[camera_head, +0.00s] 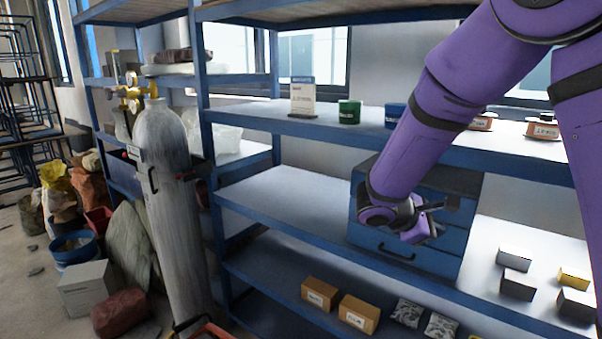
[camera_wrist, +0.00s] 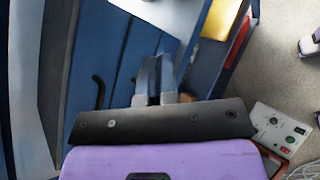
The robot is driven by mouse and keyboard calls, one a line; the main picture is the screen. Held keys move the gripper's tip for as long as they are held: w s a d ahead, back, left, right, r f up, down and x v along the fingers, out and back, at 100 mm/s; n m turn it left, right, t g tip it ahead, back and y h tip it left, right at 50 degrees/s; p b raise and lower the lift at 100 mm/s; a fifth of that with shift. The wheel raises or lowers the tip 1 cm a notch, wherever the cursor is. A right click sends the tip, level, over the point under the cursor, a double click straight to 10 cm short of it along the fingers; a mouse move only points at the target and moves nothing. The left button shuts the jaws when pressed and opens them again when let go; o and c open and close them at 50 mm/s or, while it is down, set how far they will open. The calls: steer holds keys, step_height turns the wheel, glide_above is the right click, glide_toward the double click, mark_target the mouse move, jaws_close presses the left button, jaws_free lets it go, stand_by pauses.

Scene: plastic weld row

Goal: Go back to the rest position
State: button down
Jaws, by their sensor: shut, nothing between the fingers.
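My gripper (camera_wrist: 158,80) is shut and empty, its two grey fingers side by side in the wrist view. In the head view, my purple arm reaches from the upper right to the blue drawer unit on the middle shelf. There my wrist hides part of the unit's front, and the fingertips are hard to make out. The blue drawer unit (camera_head: 462,240) has dark handles. Its blue front also shows behind the fingers in the wrist view (camera_wrist: 125,50). I cannot tell the gap between the fingers and the drawer front.
Blue shelving (camera_head: 255,235) surrounds the arm. Small grey boxes (camera_head: 517,285) stand right of the drawers; cardboard boxes (camera_head: 358,313) are below. A green tin (camera_head: 349,111) stands on the upper shelf. A grey gas cylinder (camera_head: 165,190) stands left. A control box (camera_wrist: 278,130) is at lower right.

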steer(key=s+d+r+m+g+y, duration=0.1)
steer(key=s+d+r+m+y, duration=0.15)
steer(key=s+r+m, duration=0.35)
steer(key=s+d+r+m+g+y, duration=0.1)
steer(key=s+d+r+m+y, duration=0.2)
steer(key=s, duration=0.5)
steer(key=s+a+r+m+t+y, duration=0.2)
steer(key=s+r+y, duration=0.1)
steer(key=s, duration=0.3)
steer(key=s+a+r+m+t+y, duration=0.2)
steer(key=s+y, duration=0.1)
steer(key=s, duration=0.4)
steer(key=shift+a+r+m, duration=0.3)
steer(key=shift+r+m, duration=0.1)
steer(key=shift+s+y, duration=0.1)
steer(key=shift+y, duration=0.15)
